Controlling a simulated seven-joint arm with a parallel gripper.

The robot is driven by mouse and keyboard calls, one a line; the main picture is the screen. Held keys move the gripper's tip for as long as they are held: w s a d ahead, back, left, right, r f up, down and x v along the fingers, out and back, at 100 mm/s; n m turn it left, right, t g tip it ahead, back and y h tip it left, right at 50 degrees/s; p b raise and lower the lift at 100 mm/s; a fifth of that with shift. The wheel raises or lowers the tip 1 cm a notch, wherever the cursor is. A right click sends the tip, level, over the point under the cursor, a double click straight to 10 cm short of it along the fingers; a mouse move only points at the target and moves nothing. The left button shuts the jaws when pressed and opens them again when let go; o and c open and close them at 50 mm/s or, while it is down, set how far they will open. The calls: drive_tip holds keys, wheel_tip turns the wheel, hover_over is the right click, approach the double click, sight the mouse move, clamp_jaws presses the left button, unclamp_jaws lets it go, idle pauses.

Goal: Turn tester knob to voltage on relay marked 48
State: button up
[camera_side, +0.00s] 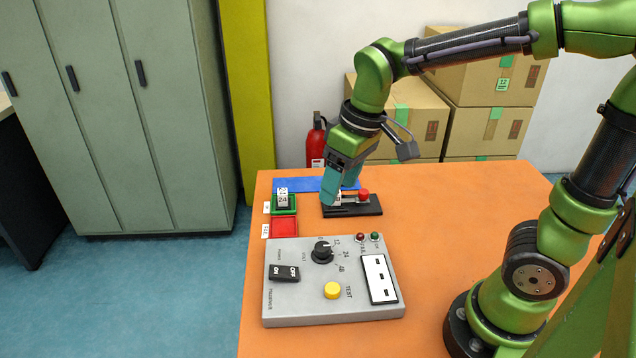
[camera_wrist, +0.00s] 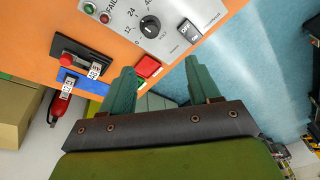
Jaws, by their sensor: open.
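The grey tester (camera_side: 300,308) lies at the front of the orange table, with its black knob (camera_side: 322,253) beside marks 12, 24 and 48. The knob also shows in the wrist view (camera_wrist: 150,26); its exact pointer setting is too small to read surely. A pale relay (camera_wrist: 95,70) sits in the black fixture with a red button (camera_side: 364,194); its marking is not clearly legible. A relay marked 24 (camera_side: 283,199) sits in the green tray. My gripper (camera_side: 332,198) is open above the fixture's left end, behind the tester and apart from the knob.
The red tray (camera_side: 285,227) looks empty. The tester carries an ON/OFF switch (camera_side: 284,273), a yellow TEST button (camera_side: 332,290), lamps (camera_side: 367,237) and a white socket panel (camera_side: 379,279). The table's right side is clear.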

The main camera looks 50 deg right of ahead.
sight(324, 246)
drive_tip(key=w+f+n, duration=0.1)
drive_tip(key=f+n, duration=0.1)
drive_tip(key=f, duration=0.3)
drive_tip(key=w+f+n+g, duration=0.1)
drive_tip(key=f+n, duration=0.1)
drive_tip(key=f, duration=0.4)
drive_tip(key=w+f+n+g+h, duration=0.1)
drive_tip(key=f+n, duration=0.1)
drive_tip(key=f, duration=0.4)
drive_tip(key=shift+w, duration=0.25)
drive_tip(key=c, duration=1)
drive_tip(key=shift+c, duration=0.2)
